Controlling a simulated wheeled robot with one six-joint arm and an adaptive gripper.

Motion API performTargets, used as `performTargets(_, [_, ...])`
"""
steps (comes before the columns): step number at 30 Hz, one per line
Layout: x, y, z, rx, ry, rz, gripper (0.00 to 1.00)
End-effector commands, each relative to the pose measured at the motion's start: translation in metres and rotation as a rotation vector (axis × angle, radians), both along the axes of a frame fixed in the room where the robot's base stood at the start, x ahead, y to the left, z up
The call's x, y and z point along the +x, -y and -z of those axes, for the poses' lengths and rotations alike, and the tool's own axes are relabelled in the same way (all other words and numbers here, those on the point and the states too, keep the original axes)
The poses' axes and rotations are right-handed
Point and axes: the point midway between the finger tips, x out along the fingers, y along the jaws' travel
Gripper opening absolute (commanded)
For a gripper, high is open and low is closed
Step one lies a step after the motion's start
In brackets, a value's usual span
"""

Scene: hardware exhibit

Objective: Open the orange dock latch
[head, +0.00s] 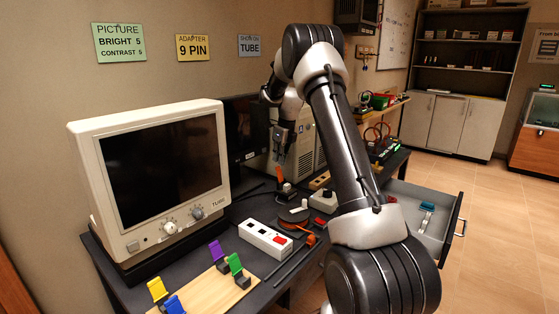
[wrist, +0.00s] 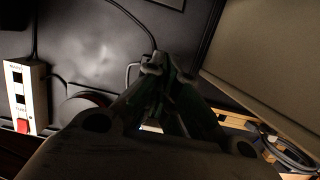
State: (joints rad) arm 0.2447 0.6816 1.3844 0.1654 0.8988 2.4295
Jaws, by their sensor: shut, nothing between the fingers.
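An orange upright piece (head: 280,174) stands above a small dark base on the desk, just below my gripper (head: 281,156) in the head view. It looks like the orange latch, but it is too small to be sure. Another orange part (head: 311,240) lies beside a dark round item nearer the front edge. My gripper points down over the desk, shut and empty. In the wrist view my gripper (wrist: 166,70) has its fingers together, and no orange piece shows there. Whether the fingers touch the upright piece is not clear.
A white power strip (head: 266,239) lies in front; it also shows in the wrist view (wrist: 24,95). An old TUBE monitor (head: 150,170) stands at the left, a computer case (head: 262,140) behind my gripper. An open drawer (head: 416,230) sticks out at the right.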

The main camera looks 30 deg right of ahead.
Motion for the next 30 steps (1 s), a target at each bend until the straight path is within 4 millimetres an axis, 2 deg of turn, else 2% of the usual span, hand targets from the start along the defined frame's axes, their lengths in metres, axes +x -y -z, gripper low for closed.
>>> performTargets(8, [-0.001,0.001,-0.005,-0.001,0.001,0.000,0.00])
performTargets(11, [-0.003,0.002,-0.018,-0.001,0.001,0.000,0.00])
performTargets(21, [-0.018,0.007,-0.087,0.000,0.002,0.000,0.00])
performTargets(25, [-0.022,0.009,-0.105,0.000,0.002,0.000,0.00])
performTargets(30, [-0.025,0.010,-0.116,0.000,0.000,0.000,0.00])
